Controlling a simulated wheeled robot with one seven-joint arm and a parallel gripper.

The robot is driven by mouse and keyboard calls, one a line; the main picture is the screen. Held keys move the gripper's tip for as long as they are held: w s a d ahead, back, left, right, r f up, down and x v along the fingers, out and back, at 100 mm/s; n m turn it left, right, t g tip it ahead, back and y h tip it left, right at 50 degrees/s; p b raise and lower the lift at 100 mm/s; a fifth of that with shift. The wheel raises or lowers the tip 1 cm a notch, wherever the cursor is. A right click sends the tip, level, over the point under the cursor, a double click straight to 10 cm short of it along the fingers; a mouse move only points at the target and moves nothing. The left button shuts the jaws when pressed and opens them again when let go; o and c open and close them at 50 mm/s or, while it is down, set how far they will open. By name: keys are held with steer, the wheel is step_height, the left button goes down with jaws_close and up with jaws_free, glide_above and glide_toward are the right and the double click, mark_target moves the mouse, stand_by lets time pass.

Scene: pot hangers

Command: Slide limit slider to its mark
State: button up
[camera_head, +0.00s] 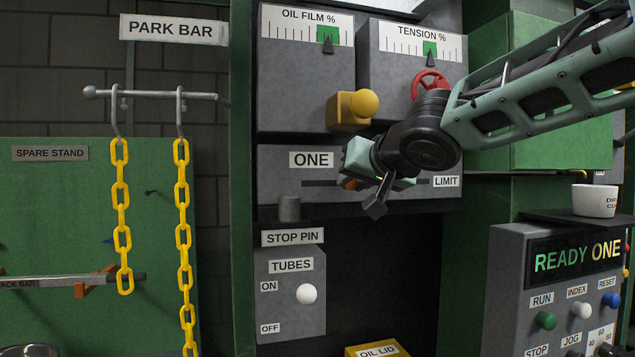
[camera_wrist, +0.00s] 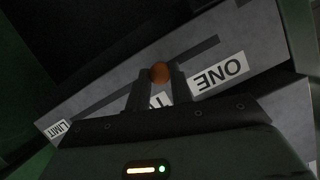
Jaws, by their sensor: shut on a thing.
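The limit slider's orange knob (camera_head: 349,184) shows in a small part beside my gripper in the head view. In the wrist view the round orange knob (camera_wrist: 160,72) sits between the fingertips. My gripper (camera_wrist: 159,79) is shut on this knob, and the arm comes in from the right. The dark slot (camera_head: 318,183) runs sideways across the grey panel, under the ONE label (camera_head: 311,159). The LIMIT label (camera_head: 447,181) is at its right end. My gripper hides the middle of the slot, and I cannot make out the mark.
A yellow knob (camera_head: 363,103) and a red handwheel (camera_head: 430,85) stick out just above my wrist. A grey stop pin (camera_head: 289,208) is below the slot's left end. The tubes switch panel (camera_head: 291,290) is lower left. A partly hidden white label (camera_wrist: 158,101) shows between the fingers.

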steer(key=d+p, duration=0.1)
steer(key=d, duration=0.1)
steer(key=w+d+p, duration=0.1)
steer(key=d+p, duration=0.1)
steer(key=shift+w+d, duration=0.2)
steer(key=shift+d, duration=0.2)
stand_by(0.6)
steer(key=o, duration=0.8)
steer(key=shift+o, duration=0.2)
steer(key=shift+s, duration=0.1)
steer(key=s+d, duration=0.2)
steer(key=s, duration=0.4)
steer(key=shift+s, duration=0.3)
